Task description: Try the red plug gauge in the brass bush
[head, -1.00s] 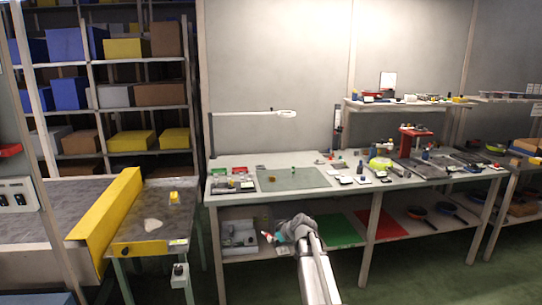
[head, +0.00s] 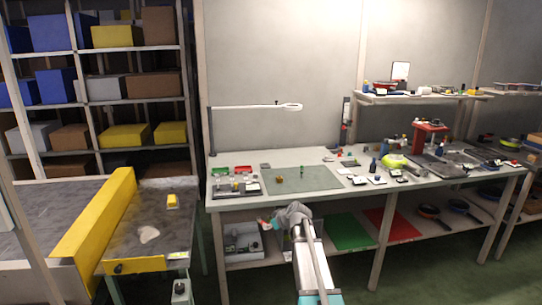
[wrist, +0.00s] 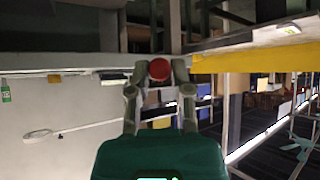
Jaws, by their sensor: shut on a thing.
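My gripper (wrist: 157,82) is shut on the red plug gauge (wrist: 159,69), whose round red end shows between the fingertips in the wrist view. In the head view my gripper (head: 268,223) is small, in front of the bench's front edge and below the level of its top. A small brass-coloured piece, apparently the brass bush (head: 279,179), stands on the grey-green mat (head: 322,183) on the bench. The gripper is apart from it. The bush's bore is too small to make out.
A small green item (head: 302,171) stands on the mat. A tray of parts (head: 218,192) lies left of it, and a lamp arm (head: 250,107) reaches above. Several gauges and tools crowd the bench's right. A yellow-railed conveyor (head: 98,225) stands at left.

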